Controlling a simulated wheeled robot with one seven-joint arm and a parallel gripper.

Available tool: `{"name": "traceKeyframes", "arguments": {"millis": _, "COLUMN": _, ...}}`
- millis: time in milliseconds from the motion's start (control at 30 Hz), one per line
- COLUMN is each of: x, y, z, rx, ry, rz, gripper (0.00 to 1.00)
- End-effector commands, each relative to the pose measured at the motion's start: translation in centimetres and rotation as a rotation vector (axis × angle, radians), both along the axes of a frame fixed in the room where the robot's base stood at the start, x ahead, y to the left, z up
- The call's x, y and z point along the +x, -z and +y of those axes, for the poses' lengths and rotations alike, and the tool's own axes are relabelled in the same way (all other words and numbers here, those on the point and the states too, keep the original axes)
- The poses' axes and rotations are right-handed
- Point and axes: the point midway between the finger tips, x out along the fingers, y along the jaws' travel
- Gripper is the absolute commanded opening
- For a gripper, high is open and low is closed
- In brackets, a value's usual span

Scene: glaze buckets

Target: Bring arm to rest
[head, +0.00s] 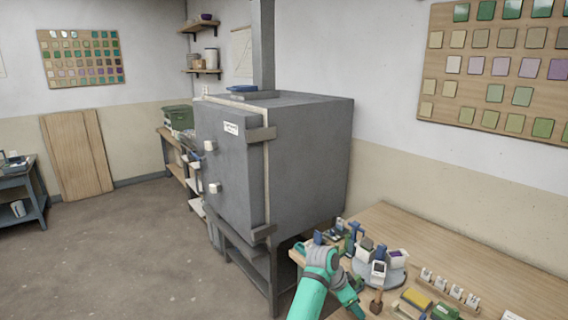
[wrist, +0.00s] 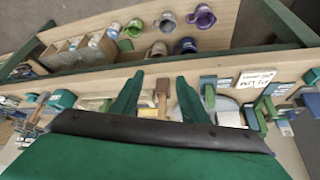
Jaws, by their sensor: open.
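My teal arm (head: 309,298) reaches in from the bottom of the head view, over the near-left part of the wooden workbench (head: 440,235). In the wrist view my gripper (wrist: 159,80) shows two green fingers spread apart with a clear gap. No object is held between them. A wooden-handled tool (wrist: 162,92) appears in line with the gap, beyond the fingers; I cannot tell its distance. In the head view the fingertips are hard to make out among the bench items.
A round grey stand (head: 372,278) with several small containers is close beside my arm. A row of labelled pieces (head: 450,290) and a yellow block (head: 416,298) lie to the right. A large grey kiln (head: 300,150) stands behind. The floor (head: 120,260) at left is clear.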

Motion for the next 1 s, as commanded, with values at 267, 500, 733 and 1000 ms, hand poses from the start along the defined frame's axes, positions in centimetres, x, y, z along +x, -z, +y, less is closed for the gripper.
{"name": "traceKeyframes", "arguments": {"millis": 267, "x": -3.1, "y": 7.0, "z": -3.0, "rx": -0.134, "ry": -0.127, "rz": -0.024, "gripper": 0.41}}
{"name": "traceKeyframes", "arguments": {"millis": 500, "x": -6.8, "y": 12.5, "z": -4.4, "rx": -0.262, "ry": -0.289, "rz": -0.053, "gripper": 0.41}}
{"name": "traceKeyframes", "arguments": {"millis": 733, "x": -11.2, "y": 16.7, "z": -4.3, "rx": -0.365, "ry": -0.457, "rz": -0.081, "gripper": 0.41}}
{"name": "traceKeyframes", "arguments": {"millis": 1000, "x": -17.2, "y": 20.1, "z": -2.1, "rx": -0.457, "ry": -0.66, "rz": -0.127, "gripper": 0.41}}
